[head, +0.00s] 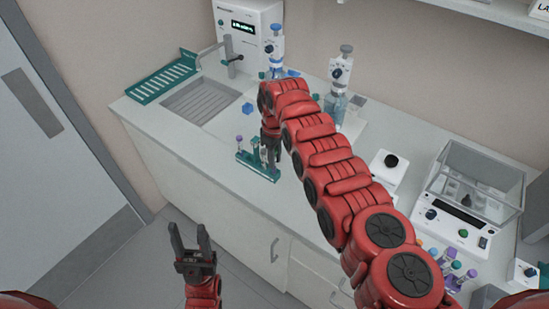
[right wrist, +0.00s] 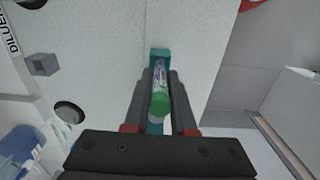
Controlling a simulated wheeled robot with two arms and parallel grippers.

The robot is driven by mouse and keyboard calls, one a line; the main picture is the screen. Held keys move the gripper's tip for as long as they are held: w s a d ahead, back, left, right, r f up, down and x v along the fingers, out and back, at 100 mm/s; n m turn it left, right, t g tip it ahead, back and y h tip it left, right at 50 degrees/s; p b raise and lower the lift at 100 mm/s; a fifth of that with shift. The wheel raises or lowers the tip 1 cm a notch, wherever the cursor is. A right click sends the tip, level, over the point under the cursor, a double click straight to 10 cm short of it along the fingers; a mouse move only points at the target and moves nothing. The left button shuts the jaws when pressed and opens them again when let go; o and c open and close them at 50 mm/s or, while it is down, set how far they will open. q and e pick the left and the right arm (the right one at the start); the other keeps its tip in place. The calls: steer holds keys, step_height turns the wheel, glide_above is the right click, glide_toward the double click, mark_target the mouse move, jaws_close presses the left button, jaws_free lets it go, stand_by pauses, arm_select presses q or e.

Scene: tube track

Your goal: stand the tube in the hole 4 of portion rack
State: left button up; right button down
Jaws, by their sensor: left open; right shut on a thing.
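The teal portion rack (head: 243,158) stands near the front edge of the counter, with a few tubes (head: 239,141) upright at its left part. My right gripper (head: 271,156) reaches down over the rack's right part. In the right wrist view it (right wrist: 161,95) is shut on a green-capped tube (right wrist: 160,103). The teal rack (right wrist: 160,53) shows behind and below that tube. Whether the tube's lower end is inside a hole is hidden, and the hole numbers cannot be read. My left gripper (head: 190,240) is open and empty, in front of the counter and apart from the rack.
A sink (head: 200,100) and a teal draining rack (head: 160,82) are at the left. Dispenser bottles (head: 337,100) stand behind my right arm. A balance (head: 470,190) and several capped tubes (head: 455,270) are at the right. A small blue block (head: 248,107) lies beside the sink.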

steer(key=shift+f, duration=0.1)
steer(key=shift+f+b, duration=0.6)
steer(key=shift+b, duration=0.25)
steer(key=c, duration=0.7)
jaws_free()
steer(key=shift+o, duration=0.2)
steer(key=shift+r, duration=0.1)
